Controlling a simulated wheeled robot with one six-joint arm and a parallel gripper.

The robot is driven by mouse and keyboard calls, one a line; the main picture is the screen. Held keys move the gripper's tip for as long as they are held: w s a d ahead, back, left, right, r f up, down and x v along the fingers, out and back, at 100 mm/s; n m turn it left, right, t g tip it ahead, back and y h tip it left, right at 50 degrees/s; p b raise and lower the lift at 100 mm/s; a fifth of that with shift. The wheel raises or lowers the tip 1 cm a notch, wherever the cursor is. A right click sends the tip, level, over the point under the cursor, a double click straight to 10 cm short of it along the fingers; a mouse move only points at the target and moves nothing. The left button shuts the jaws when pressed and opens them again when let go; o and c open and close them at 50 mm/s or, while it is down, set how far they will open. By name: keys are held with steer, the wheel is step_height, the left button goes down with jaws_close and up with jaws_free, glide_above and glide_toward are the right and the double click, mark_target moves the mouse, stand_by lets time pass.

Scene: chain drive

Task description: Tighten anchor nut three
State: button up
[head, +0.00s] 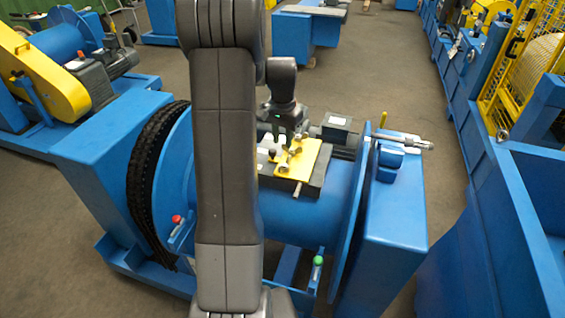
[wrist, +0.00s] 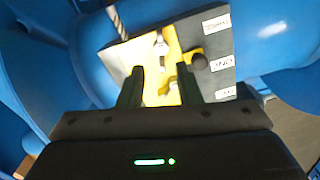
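A yellow plate (head: 312,160) lies on a dark grey block (head: 313,184) on top of a blue drum. Small metal bolts or nuts and a dark knob (wrist: 199,62) sit on it. In the wrist view a silver nut or bolt head (wrist: 160,46) lies just beyond my fingertips on the yellow plate (wrist: 173,45). I cannot tell which one is anchor nut three. My gripper (wrist: 160,72) is over the plate with its two dark fingers apart and nothing visibly held. In the head view my gripper (head: 284,146) is partly hidden among the parts on the block.
A metal rod (head: 415,143) sticks out right of the drum. A black chain (head: 150,175) wraps the left wheel. A yellow cage (head: 520,70) and blue machines stand around; grey floor is open behind.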

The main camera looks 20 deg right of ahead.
mark_target(282, 163)
step_height(282, 163, down, 11)
steer(key=shift+f+p, duration=0.1)
steer(key=shift+p, duration=0.55)
jaws_close()
